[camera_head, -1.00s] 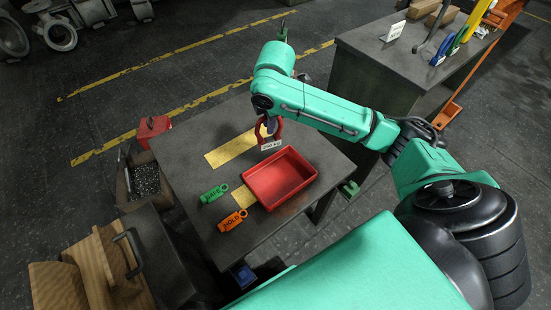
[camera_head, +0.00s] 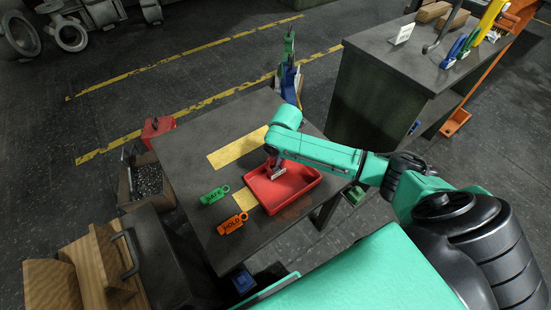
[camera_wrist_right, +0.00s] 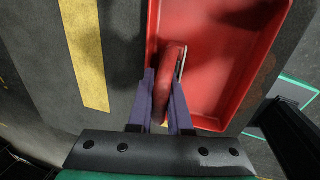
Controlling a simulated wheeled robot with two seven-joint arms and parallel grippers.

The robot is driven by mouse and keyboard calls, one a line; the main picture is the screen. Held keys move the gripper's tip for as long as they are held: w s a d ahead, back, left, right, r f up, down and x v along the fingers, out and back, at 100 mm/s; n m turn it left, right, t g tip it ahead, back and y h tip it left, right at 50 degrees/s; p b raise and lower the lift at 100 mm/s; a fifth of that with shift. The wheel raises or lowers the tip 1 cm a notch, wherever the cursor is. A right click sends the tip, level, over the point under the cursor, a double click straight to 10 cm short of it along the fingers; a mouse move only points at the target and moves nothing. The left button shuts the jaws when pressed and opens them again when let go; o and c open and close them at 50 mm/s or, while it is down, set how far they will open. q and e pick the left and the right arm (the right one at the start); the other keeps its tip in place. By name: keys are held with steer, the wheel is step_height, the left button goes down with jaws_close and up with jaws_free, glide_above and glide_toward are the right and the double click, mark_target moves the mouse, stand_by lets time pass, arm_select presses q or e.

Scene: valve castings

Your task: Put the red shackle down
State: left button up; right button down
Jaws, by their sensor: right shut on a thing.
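The red shackle (camera_wrist_right: 170,72) is between the two fingers of my right gripper (camera_wrist_right: 165,90) in the right wrist view. The gripper is shut on it. The shackle is at the left side of the red tray (camera_wrist_right: 232,85), over or just inside its rim; I cannot tell whether it touches the tray. In the head view the right gripper (camera_head: 273,163) is at the far left corner of the red tray (camera_head: 290,202), and the shackle is mostly hidden by the arm, with a pale tag (camera_head: 278,173) showing. My left gripper is not in view.
The tray is on a dark table (camera_head: 190,165) with yellow stripes (camera_head: 238,147). A bin of small parts (camera_head: 147,180) stands left of the table. The table's left part is bare.

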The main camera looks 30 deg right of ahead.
steer(key=shift+w+f, duration=0.1)
steer(key=shift+f, duration=0.1)
steer(key=c, duration=0.8)
jaws_free()
steer(key=shift+c, duration=0.2)
steer(key=p+v, duration=0.1)
steer(key=v, duration=1.1)
